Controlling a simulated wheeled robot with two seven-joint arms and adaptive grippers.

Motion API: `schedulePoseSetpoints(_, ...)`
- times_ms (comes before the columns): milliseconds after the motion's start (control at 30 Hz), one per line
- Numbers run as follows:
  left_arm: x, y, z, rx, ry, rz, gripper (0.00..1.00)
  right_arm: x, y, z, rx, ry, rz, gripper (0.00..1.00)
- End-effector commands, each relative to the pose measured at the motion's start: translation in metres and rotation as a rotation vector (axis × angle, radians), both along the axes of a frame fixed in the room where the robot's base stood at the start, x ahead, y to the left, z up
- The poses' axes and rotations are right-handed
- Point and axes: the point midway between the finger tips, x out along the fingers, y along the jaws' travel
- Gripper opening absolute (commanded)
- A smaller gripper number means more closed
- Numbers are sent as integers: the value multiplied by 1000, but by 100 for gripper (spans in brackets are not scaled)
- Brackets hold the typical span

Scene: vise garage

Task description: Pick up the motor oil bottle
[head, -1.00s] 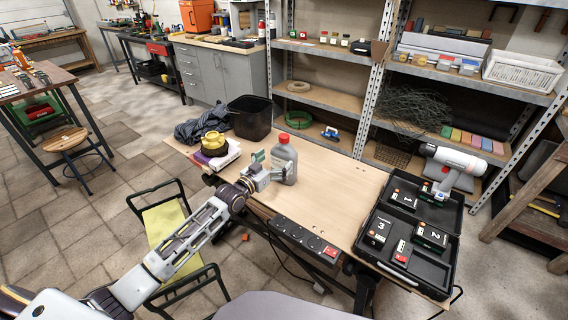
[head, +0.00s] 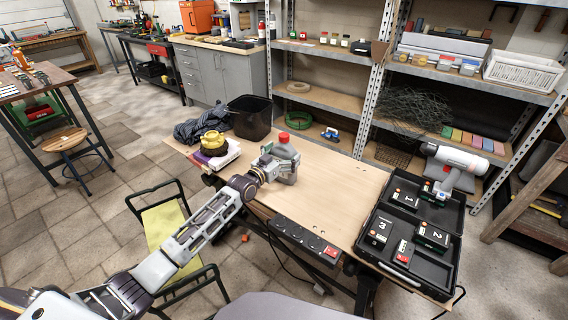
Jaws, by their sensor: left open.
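The motor oil bottle (head: 284,151) is grey with a red cap and stands upright on the wooden workbench (head: 335,180), toward its left end. My left gripper (head: 278,165) is open at the bottle, with its fingers reaching to the bottle's body from the left front. The fingers overlap the lower body in the head view, and I cannot tell whether they touch it. My right gripper is not in view.
The bench's middle is clear. A power strip (head: 305,240) runs along the front edge.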

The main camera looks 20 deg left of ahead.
Motion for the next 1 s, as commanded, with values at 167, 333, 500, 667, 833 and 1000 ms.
schedulePoseSetpoints(167, 0, 0, 0, 0, 1, 0, 100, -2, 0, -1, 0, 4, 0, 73)
schedulePoseSetpoints(333, 0, 0, 0, 0, 1, 0, 100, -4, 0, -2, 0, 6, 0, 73)
schedulePoseSetpoints(500, 0, 0, 0, 0, 1, 0, 90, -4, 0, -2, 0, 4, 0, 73)
schedulePoseSetpoints(667, 0, 0, 0, 0, 1, 0, 69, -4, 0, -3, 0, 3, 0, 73)
schedulePoseSetpoints(833, 0, 0, 0, 0, 1, 0, 47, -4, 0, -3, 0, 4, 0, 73)
schedulePoseSetpoints(1000, 1, 0, 3, -1, -5, 0, 41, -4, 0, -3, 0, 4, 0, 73)
